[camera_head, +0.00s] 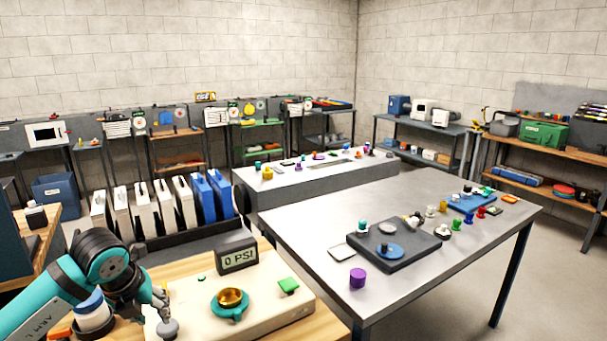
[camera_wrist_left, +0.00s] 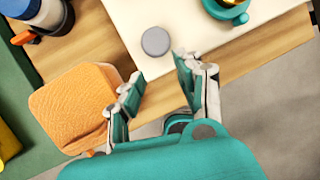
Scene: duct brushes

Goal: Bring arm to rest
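My left arm comes in at the lower left of the head view, with its left gripper (camera_head: 160,297) over the near wooden bench. In the left wrist view the two fingers of the left gripper (camera_wrist_left: 157,76) stand apart with nothing between them. A round grey knob (camera_wrist_left: 155,41) lies just beyond the fingertips on the cream board; the knob also shows in the head view (camera_head: 168,327), close below the fingers. Whether the fingers touch it I cannot tell. My right gripper is in neither view.
The cream board (camera_head: 195,300) holds a teal-and-gold fitting (camera_head: 230,299), a green block (camera_head: 288,286) and a "0 PSI" display (camera_head: 237,256). An orange cloth-like block (camera_wrist_left: 75,105) lies left of the fingers in the wrist view. A metal table (camera_head: 320,280) stands to the right.

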